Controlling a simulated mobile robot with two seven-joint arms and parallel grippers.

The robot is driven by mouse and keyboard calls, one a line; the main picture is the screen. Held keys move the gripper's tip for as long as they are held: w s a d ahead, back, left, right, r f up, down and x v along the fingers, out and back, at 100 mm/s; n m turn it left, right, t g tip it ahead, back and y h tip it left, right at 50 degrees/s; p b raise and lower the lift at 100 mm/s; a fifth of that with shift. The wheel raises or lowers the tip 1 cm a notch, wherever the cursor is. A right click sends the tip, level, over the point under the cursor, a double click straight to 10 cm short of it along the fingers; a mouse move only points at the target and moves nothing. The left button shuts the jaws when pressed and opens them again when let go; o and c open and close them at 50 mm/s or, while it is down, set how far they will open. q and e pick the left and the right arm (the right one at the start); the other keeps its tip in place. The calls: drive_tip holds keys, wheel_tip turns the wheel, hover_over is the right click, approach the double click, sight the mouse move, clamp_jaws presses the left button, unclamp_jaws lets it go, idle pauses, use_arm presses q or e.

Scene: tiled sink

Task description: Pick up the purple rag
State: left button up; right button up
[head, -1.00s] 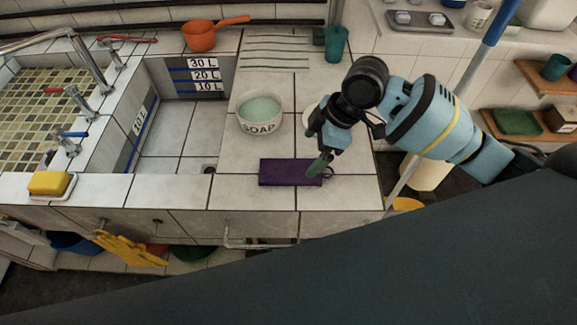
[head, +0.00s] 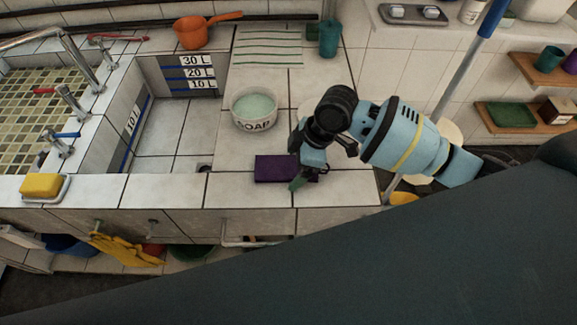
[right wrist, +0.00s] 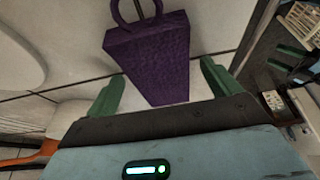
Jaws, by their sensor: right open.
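The purple rag (head: 275,168) lies folded flat on the white tiled counter, near its front edge and below the soap bowl. My right gripper (head: 299,172) is over the rag's right end in the head view and hides part of it. In the right wrist view the rag (right wrist: 150,58) shows between and beyond the two green fingertips of the right gripper (right wrist: 165,88), with a loop at its far end. The fingers are apart, one on each side of the rag. I cannot tell whether they touch it. My left gripper is not in view.
A white soap bowl (head: 254,108) stands behind the rag. A striped cloth (head: 268,47) and a teal cup (head: 329,39) are at the back. The sink basin (head: 165,130) lies left. A yellow sponge (head: 42,185) sits on a dish at the far left.

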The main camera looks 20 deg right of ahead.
sight(286, 165)
drive_tip(key=c, duration=1.1)
drive_tip(key=shift+r, duration=0.2)
drive_tip(key=shift+r, duration=0.25)
wheel_tip(286, 165, up, 3)
drive_tip(key=shift+r, duration=0.1)
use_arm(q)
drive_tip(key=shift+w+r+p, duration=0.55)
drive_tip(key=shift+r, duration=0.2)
use_arm(e)
drive_tip(key=s+a, duration=0.2)
drive_tip(key=s, duration=0.3)
drive_tip(key=s+a, duration=0.2)
drive_tip(key=s, duration=0.3)
drive_tip(key=s+a+r, duration=0.1)
drive_tip(key=s+a, duration=0.1)
drive_tip(key=s, duration=0.3)
